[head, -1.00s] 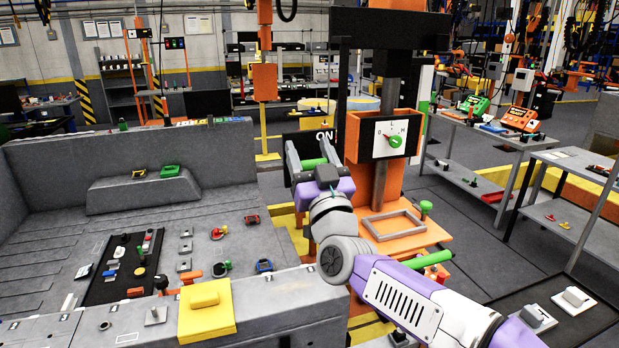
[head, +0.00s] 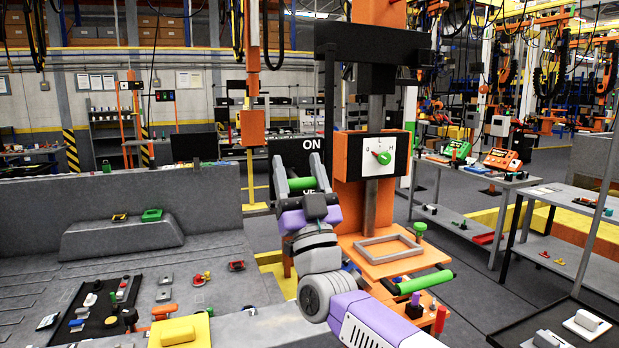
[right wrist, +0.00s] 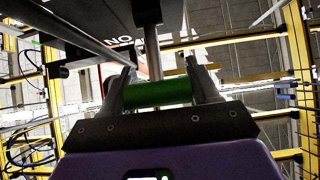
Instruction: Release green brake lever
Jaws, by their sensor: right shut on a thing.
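My right gripper (head: 298,170) is shut on a green bar-shaped handle (head: 302,184) in front of a black panel (head: 290,147) marked ON. The green bar (right wrist: 158,93) lies crosswise between the two grey fingers in the right wrist view, with a metal rod behind it. The gripper covers the panel's lower lettering. A second green lever (head: 424,282) lies at the lower right of the orange machine (head: 360,222), apart from the gripper. My left gripper is out of view.
A white dial (head: 382,156) is on the machine's column, right of the gripper. A green knob (head: 420,230) stands by a grey frame (head: 388,249). A grey bed with a yellow block (head: 178,332) is at left. Tables (head: 450,168) stand at right.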

